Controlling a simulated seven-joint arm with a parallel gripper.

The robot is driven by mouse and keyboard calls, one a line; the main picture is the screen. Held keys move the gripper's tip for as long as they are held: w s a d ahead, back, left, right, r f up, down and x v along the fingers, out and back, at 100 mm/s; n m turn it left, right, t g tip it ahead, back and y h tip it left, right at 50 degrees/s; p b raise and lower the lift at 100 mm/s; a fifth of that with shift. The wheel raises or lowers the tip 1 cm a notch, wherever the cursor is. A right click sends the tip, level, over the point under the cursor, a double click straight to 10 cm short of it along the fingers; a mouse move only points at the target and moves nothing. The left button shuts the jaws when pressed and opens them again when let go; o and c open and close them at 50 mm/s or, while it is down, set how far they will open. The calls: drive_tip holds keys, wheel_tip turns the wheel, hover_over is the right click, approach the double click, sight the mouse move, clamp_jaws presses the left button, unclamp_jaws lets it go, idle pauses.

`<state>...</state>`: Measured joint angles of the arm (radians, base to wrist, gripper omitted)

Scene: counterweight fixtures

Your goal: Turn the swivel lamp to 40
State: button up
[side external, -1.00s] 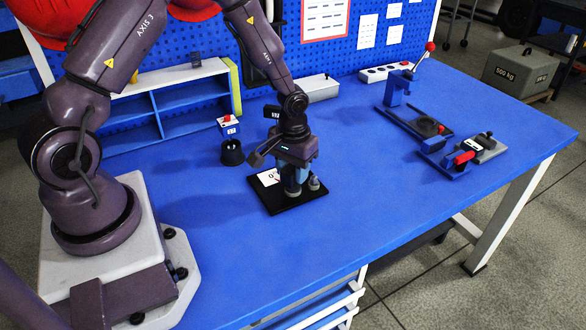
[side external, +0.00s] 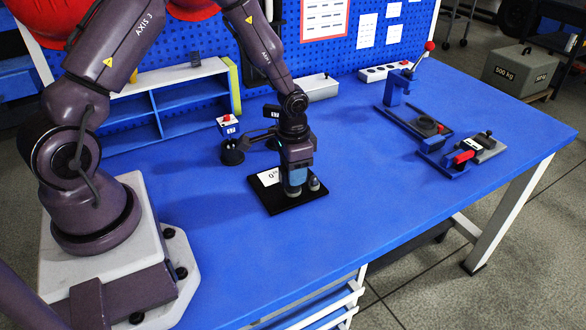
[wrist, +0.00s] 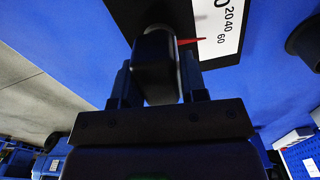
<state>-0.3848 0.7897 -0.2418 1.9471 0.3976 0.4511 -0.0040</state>
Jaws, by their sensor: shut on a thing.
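The swivel lamp stands on a black base plate (side external: 288,203) with a white scale card (side external: 267,177), near the middle of the table in the side view. My gripper (side external: 293,190) points down over the plate and hides most of the lamp. In the wrist view my gripper (wrist: 160,85) is shut on the lamp's dark head (wrist: 154,66), one finger on each side. A red pointer (wrist: 191,41) reaches from the lamp over the scale card (wrist: 213,55). Its tip lies close to the 60 mark, past 40; the exact reading is unclear.
A small grey post (side external: 314,184) stands at the plate's right. A black round cup (side external: 231,153) and a red-button box (side external: 228,125) are behind left. A blue shelf (side external: 185,100) stands at the back. Blue clamp fixtures (side external: 440,150) are far right. The front table is clear.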

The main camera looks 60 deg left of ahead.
drive_tip(key=shift+r, duration=0.1)
idle(0.4)
drive_tip(key=o, duration=0.9)
drive_tip(key=shift+c, duration=0.2)
wheel_tip(320, 180, up, 13)
drive_tip(key=s+d+r+t, duration=0.2)
drive_tip(key=s+d+r, duration=0.1)
drive_tip(key=s+r, duration=0.5)
drive_tip(key=s+d+r+n+t, duration=0.1)
drive_tip(key=s+d+r+t, duration=0.2)
drive_tip(key=s+r, duration=0.5)
drive_tip(key=shift+s+d+r+n+t, duration=0.3)
drive_tip(key=shift+s+d+r, duration=0.1)
drive_tip(key=shift+s, duration=0.35)
